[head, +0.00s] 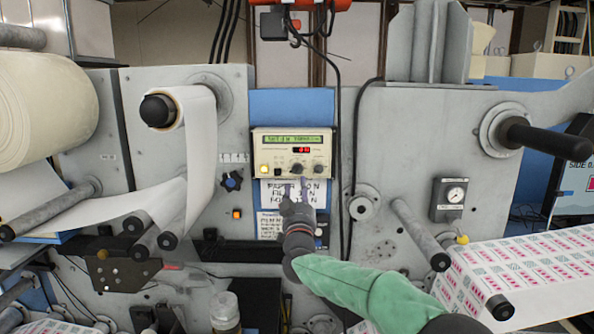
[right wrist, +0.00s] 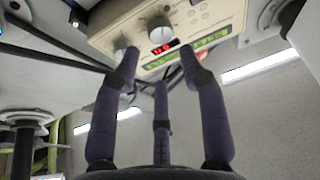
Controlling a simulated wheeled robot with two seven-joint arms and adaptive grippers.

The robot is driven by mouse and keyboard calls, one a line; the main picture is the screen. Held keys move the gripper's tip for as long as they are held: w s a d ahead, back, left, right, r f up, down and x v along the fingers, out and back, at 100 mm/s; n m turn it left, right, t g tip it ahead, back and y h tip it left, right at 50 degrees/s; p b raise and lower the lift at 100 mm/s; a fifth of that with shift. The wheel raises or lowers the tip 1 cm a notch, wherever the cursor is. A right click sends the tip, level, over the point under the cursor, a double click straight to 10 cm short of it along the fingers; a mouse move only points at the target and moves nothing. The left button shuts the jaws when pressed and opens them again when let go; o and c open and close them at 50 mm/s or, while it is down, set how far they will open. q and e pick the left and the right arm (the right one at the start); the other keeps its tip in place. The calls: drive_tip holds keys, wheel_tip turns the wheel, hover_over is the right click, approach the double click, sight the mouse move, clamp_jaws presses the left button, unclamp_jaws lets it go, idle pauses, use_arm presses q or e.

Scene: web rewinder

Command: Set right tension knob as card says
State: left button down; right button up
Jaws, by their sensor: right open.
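The cream tension controller (head: 262,141) has a green text display and a small red readout. Its right knob (head: 318,168) and left knob (head: 297,168) sit side by side low on its face. The white card (head: 292,194) hangs just below, with large lettering partly hidden by my gripper and too blurred to read. My right gripper (head: 294,186) is open and empty, fingers pointing up toward the knobs. In the right wrist view the panel looks upside down; one finger overlaps the right knob (right wrist: 122,54), and I cannot tell whether they touch. The left knob (right wrist: 160,28) lies beyond the fingertips.
A blue star-shaped handwheel (head: 232,181) and an orange button (head: 236,214) are left of the card. A black roller (head: 535,137) and a gauge (head: 455,195) are on the right. Dark cables hang beside the controller. Printed web (head: 530,265) runs at lower right.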

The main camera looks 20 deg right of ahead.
sight(298, 171)
drive_tip(key=p+x, duration=0.2)
drive_tip(key=x, duration=0.4)
drive_tip(key=shift+w+d+r+p, duration=0.15)
drive_tip(key=shift+w+p, duration=0.3)
drive_tip(key=shift+w, duration=0.3)
drive_tip(key=shift+s, duration=0.1)
drive_tip(key=c, duration=0.8)
